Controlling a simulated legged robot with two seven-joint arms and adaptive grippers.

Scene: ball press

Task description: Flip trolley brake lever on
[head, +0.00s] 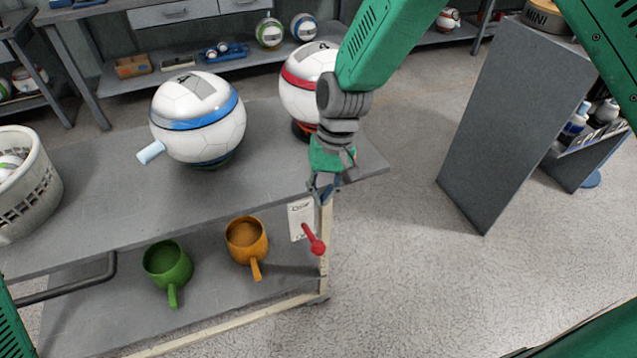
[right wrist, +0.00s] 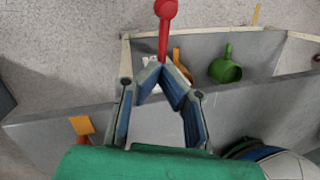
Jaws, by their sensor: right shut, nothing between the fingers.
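The red brake lever (head: 315,243) is on a white label plate (head: 300,218) at the right end of the trolley (head: 100,175). Its knob hangs at the plate's lower right; the small lettering is not clear. My right gripper (head: 322,190) points down at the trolley's edge, just above the plate and lever. Its fingers are shut and empty. In the right wrist view the red lever (right wrist: 165,30) stands just beyond the closed fingertips (right wrist: 160,70); I cannot tell whether they touch it. My left gripper is out of view.
A blue-striped ball (head: 205,125) and a red-striped ball (head: 300,90) stand on the trolley top, beside a white basket (head: 45,190). Green (head: 167,265) and orange (head: 246,240) mugs are on the lower shelf. A grey cabinet (head: 510,110) stands right; floor between is clear.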

